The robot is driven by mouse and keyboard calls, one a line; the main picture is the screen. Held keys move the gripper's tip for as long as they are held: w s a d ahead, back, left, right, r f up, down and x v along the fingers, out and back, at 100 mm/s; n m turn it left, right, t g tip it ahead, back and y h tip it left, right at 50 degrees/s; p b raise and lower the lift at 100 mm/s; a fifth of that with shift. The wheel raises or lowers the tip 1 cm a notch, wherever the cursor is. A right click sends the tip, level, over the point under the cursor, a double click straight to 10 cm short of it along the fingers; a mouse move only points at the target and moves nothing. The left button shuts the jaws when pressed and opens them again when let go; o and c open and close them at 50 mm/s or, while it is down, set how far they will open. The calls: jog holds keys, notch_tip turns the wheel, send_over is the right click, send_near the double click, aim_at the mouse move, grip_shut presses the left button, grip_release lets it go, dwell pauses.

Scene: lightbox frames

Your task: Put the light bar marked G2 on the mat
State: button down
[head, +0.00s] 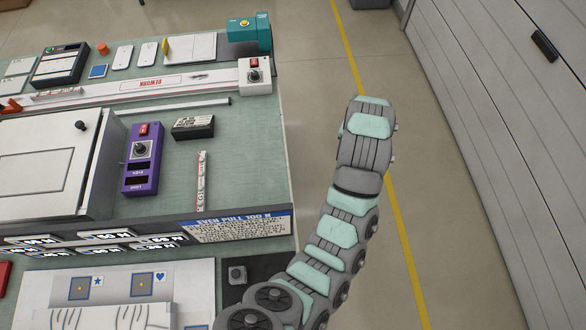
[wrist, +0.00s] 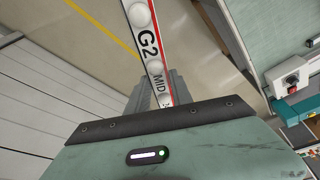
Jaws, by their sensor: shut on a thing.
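The light bar marked G2 (wrist: 149,42) is white with red edging, round lights and the words G2 and MID. It fills the top middle of the wrist view. My gripper (wrist: 162,97) is shut on it near its lower end; the bar sticks out beyond the jaws, over the floor. In the head view my arm reaches up over the floor right of the bench; the jaws and held bar are hidden there. Another narrow marked bar (head: 202,182) lies on the bench. A pale sheet with hand outlines (head: 60,292) lies at lower left; I cannot tell whether it is the mat.
The green bench top (head: 262,170) carries a purple switch box (head: 143,160), a black box (head: 193,127), a white cabinet (head: 45,165) and a long white rail (head: 150,88). A teal device (head: 248,35) stands at the far corner. White cabinets (head: 500,130) line the right; the floor between is clear.

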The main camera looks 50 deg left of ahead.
jog(key=s+a+f+n+b, duration=0.1)
jog(key=s+a+f+n, duration=0.1)
jog(key=s+a, duration=0.45)
jog(key=s+a+f+n, duration=0.15)
jog(key=s+a, duration=0.25)
jog(key=a, duration=0.5)
jog(key=n+g+y+b, duration=0.1)
jog(key=n+b, duration=0.2)
jog(key=b, duration=0.2)
send_over(250, 177)
jog(key=s+d+x, duration=0.1)
jog(key=x, duration=0.6)
jog(key=f+p, duration=0.1)
jog(key=f, duration=0.3)
jog(key=f+p, duration=0.2)
jog(key=f, duration=0.2)
jog(key=f+p, duration=0.1)
jog(key=f, duration=0.2)
jog(key=shift+s+d+f, duration=0.4)
jog(key=shift+y, duration=0.3)
jog(key=shift+f+p, duration=0.55)
jog(key=shift+f, duration=1.55)
jog(key=shift+f, duration=0.15)
jog(key=c, duration=1.1)
grip_release()
